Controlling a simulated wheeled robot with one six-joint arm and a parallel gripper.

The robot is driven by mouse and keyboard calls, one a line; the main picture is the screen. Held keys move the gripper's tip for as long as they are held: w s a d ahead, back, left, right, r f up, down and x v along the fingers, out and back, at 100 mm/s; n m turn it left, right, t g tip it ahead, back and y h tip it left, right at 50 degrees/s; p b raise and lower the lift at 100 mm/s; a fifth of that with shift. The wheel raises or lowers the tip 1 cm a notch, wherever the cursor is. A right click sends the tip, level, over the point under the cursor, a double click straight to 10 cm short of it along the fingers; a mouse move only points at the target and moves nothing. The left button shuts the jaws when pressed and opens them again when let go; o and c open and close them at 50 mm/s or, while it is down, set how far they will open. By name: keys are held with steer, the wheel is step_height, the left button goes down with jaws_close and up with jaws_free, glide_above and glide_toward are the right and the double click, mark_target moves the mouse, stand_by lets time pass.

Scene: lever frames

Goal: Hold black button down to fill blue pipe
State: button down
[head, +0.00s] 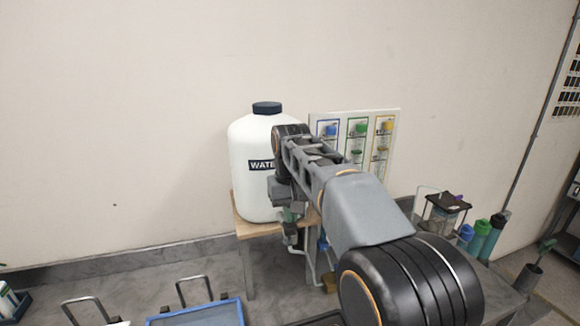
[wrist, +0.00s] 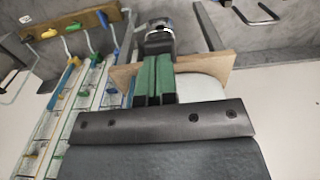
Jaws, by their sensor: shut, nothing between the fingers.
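My gripper (head: 290,215) is at the front right of the white water tank (head: 250,150), low by the wooden stand. In the wrist view its green fingers (wrist: 155,78) are together with nothing between them. A grey and black fitting (wrist: 158,35) is just beyond the fingertips; I cannot tell whether they touch it. I cannot make out a black button for certain.
The tank's wooden stand (head: 243,226) is close to my gripper. A board with blue, green and yellow columns (head: 357,128) stands behind my arm. Bottles (head: 481,238) and a clear container (head: 443,213) stand at right. A blue-rimmed tray (head: 240,311) is at the front.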

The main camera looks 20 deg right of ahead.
step_height(320, 180, up, 12)
steer(key=shift+f+p, duration=0.15)
steer(key=shift+p, duration=0.15)
steer(key=shift+s, duration=0.1)
stand_by(0.9)
steer(key=s+f+t+b, duration=0.1)
steer(key=s+f+t, duration=0.1)
steer(key=s+f, duration=0.6)
steer(key=s+f+t+b, duration=0.1)
steer(key=s+f+t, duration=0.1)
steer(key=s+f, duration=0.7)
step_height(320, 180, down, 6)
steer(key=shift+t+b, duration=0.3)
steer(key=shift+b, duration=0.05)
steer(key=shift+a, duration=0.15)
stand_by(1.5)
